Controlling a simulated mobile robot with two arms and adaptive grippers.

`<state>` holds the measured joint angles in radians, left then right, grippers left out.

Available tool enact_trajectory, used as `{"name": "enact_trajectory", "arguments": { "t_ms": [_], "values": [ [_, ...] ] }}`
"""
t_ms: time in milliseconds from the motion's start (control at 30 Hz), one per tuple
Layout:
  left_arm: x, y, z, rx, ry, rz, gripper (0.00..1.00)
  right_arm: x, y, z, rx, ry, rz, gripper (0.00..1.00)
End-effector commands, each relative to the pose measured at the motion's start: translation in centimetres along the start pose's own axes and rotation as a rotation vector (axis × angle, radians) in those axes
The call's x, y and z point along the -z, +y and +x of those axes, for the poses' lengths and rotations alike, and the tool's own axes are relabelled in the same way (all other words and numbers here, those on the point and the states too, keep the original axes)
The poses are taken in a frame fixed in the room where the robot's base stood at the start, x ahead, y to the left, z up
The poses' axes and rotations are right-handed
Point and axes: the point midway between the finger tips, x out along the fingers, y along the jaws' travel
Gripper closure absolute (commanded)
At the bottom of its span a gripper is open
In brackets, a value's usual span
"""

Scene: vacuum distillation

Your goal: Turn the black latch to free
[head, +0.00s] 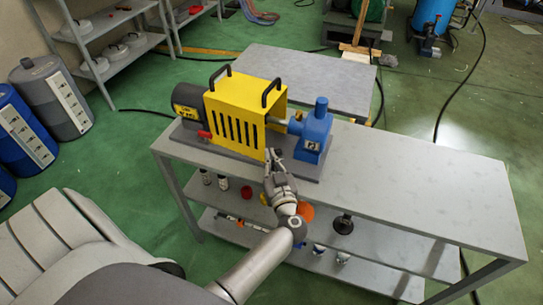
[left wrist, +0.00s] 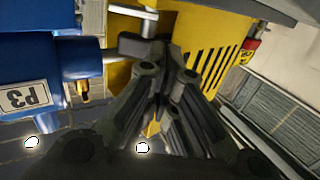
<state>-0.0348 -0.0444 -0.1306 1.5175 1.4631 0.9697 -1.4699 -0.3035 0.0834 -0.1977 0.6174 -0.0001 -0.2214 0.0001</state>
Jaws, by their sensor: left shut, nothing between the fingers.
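The black latch (left wrist: 132,46) shows in the left wrist view as a small dark block between the blue pump and the yellow guard. In the head view my gripper largely hides it. My left gripper (head: 273,156) is at the front right corner of the yellow guard (head: 235,122). Its fingers are shut and empty, and in the left wrist view the fingertips (left wrist: 166,48) are right beside the latch. I cannot tell whether they touch it. The blue pump (head: 314,135), labelled P3, stands just right of the guard. My right gripper is not in view.
The machine sits on a dark base plate on a grey bench (head: 420,185), whose right part is clear. A red knob (head: 204,134) is on the machine's left front. Small items stand on the shelf below. A second grey table (head: 345,85) is behind.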

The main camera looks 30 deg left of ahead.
Motion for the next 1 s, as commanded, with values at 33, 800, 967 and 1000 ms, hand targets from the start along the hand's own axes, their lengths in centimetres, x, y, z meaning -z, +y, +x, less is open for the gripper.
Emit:
{"name": "enact_trajectory", "arguments": {
  "t_ms": [33,800,967,1000],
  "values": [
    [0.7,-0.3,0.1,-0.022,0.000,0.006,1.00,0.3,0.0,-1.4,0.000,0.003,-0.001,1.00],
    [0.1,-1.3,1.0,-0.276,-0.001,-0.001,1.00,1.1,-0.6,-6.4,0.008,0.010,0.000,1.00],
    [0.1,-1.3,1.0,-0.276,-0.001,-0.001,1.00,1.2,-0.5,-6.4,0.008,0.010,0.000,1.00],
    [0.1,-1.3,1.0,-0.276,-0.001,-0.001,1.00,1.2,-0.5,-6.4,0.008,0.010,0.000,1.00]
  ]
}}
